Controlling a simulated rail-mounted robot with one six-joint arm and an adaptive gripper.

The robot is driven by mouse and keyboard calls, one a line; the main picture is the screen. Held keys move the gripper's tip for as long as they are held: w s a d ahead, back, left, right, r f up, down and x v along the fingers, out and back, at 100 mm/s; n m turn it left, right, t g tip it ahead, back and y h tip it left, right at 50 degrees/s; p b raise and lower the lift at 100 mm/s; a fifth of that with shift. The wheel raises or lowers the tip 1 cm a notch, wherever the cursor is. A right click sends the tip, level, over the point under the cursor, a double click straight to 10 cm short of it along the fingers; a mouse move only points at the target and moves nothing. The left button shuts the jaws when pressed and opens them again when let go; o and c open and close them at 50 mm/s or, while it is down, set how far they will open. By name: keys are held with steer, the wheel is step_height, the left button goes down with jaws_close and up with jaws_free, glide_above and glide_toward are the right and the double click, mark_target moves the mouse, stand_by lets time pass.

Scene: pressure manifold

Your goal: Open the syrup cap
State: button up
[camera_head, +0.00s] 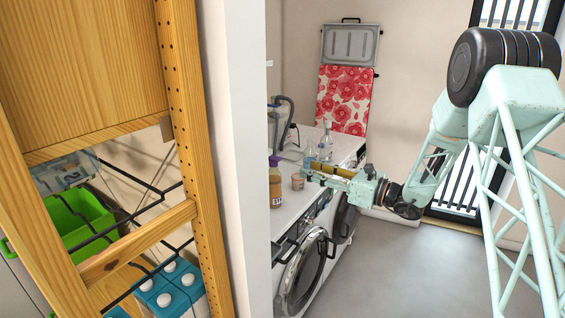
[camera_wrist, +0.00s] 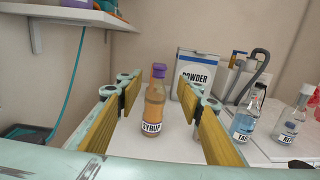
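The syrup bottle (camera_wrist: 153,108) stands upright in the wrist view, amber with a white SYRUP label and a purple cap (camera_wrist: 159,70) on top. What looks like the same bottle (camera_head: 275,187) stands near the left end of the white counter in the head view. My gripper (camera_wrist: 160,92) is open, its two yellow-padded fingers framing the bottle from either side in the picture. The bottle appears to be ahead of the fingertips, not touched. In the head view my gripper (camera_head: 314,174) reaches left over the counter, to the right of the bottle.
A POWDER container (camera_wrist: 197,72) stands behind the bottle. Clear labelled bottles, one marked TAP (camera_wrist: 246,117), stand at right. A wall shelf (camera_wrist: 70,14) is at upper left. In the head view a washing machine (camera_head: 302,272) is below the counter (camera_head: 288,215).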

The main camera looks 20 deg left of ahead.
mark_target(275, 159)
steer(key=b+x, duration=0.2)
steer(key=x, duration=1.1)
steer(key=shift+c, duration=0.4)
steer(key=c, duration=0.8)
